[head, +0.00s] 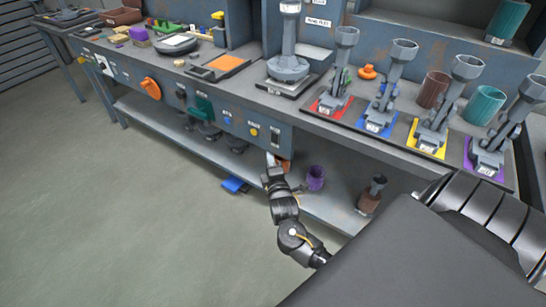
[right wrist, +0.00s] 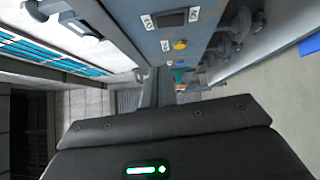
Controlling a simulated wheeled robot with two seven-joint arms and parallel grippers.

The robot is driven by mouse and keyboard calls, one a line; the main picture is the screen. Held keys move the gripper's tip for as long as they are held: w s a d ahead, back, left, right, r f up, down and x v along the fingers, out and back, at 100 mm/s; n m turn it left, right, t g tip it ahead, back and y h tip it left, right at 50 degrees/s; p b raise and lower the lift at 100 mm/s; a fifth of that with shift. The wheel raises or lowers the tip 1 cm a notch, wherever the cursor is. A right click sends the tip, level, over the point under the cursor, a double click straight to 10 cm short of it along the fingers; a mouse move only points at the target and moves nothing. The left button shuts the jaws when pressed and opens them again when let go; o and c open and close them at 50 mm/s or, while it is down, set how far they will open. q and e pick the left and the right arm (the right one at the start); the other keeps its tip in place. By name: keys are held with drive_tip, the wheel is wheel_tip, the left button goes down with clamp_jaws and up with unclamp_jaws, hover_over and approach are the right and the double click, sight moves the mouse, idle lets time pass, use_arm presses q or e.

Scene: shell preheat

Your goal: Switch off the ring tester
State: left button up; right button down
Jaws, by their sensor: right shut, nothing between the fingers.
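A grey instrument with a round base and upright column (head: 288,66) stands on the bench; I cannot tell for certain that it is the ring tester. On the bench's front panel below it are a dark switch (head: 275,138) and a yellow button (head: 253,132). The right wrist view also shows the dark switch (right wrist: 172,17) and the yellow button (right wrist: 180,44). My right gripper (head: 270,159) is shut and empty, close below the dark switch in the head view; contact cannot be told. The switch's position is too small to read. My left gripper is out of view.
Several grey jointed stands on red, blue, yellow and purple (head: 485,163) mats line the bench at right. An orange knob (head: 151,88) is farther left on the panel. A purple cup (head: 316,178) stands on the lower shelf.

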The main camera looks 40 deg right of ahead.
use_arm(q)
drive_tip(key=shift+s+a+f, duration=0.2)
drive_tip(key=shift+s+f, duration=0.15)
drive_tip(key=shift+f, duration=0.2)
use_arm(e)
drive_tip(key=shift+r+v, duration=0.15)
drive_tip(key=shift+v, duration=0.8)
drive_tip(key=shift+r+v, duration=0.1)
drive_tip(key=shift+v, duration=0.85)
